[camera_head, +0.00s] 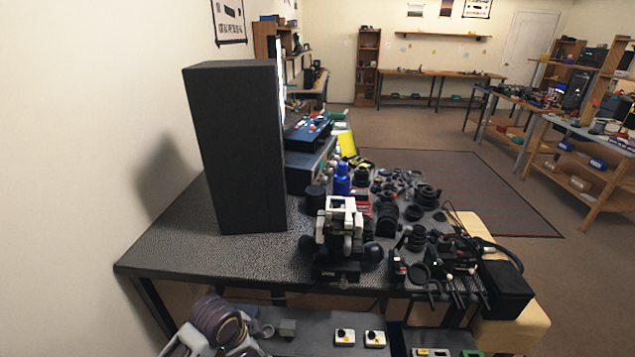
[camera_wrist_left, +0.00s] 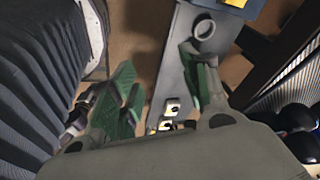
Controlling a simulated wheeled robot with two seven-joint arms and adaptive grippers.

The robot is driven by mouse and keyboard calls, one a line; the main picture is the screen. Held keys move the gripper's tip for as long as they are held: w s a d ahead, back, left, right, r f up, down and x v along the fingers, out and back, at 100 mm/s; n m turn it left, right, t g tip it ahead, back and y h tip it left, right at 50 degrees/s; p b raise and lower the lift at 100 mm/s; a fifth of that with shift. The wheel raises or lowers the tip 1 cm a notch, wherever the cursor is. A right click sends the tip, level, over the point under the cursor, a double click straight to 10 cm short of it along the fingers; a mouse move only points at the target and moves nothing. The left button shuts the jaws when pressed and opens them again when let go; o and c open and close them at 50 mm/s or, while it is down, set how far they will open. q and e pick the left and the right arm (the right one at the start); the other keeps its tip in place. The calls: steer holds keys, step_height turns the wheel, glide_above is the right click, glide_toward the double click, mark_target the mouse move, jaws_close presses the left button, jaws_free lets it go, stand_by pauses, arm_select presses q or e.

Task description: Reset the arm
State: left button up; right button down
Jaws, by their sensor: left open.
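My left gripper (camera_wrist_left: 165,88) is open in the left wrist view, with its green finger pads wide apart and nothing between them. It points down past a grey shelf (camera_wrist_left: 180,60) below. My left arm (camera_head: 218,322) shows at the bottom left of the head view, low in front of the bench, with its gripper not clearly visible there. My right arm and gripper are in neither view.
The dark-topped bench (camera_head: 165,250) carries a tall black cabinet (camera_head: 238,145), a white-and-black microscope-like device (camera_head: 340,235) and many lens parts. Small white button boxes (camera_head: 345,336) sit on the lower shelf. The bench's front left is clear.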

arm_select(q)
steer(key=s+a+r+n+t+y, duration=0.1)
steer(key=s+a+n+y, duration=0.1)
steer(key=s+a+n, duration=0.7)
step_height(320, 180, down, 31)
steer(key=s+n+g+p, duration=0.1)
steer(key=s+n, duration=0.1)
steer(key=s+a+f, duration=0.4)
steer(key=s+f, duration=0.5)
steer(key=s, duration=0.1)
steer(key=s+a+f+g+y+p, duration=0.1)
steer(key=s+a+f, duration=0.3)
steer(key=s+f, duration=0.6)
steer(key=shift+s+a, duration=0.2)
steer(key=shift+s, duration=0.3)
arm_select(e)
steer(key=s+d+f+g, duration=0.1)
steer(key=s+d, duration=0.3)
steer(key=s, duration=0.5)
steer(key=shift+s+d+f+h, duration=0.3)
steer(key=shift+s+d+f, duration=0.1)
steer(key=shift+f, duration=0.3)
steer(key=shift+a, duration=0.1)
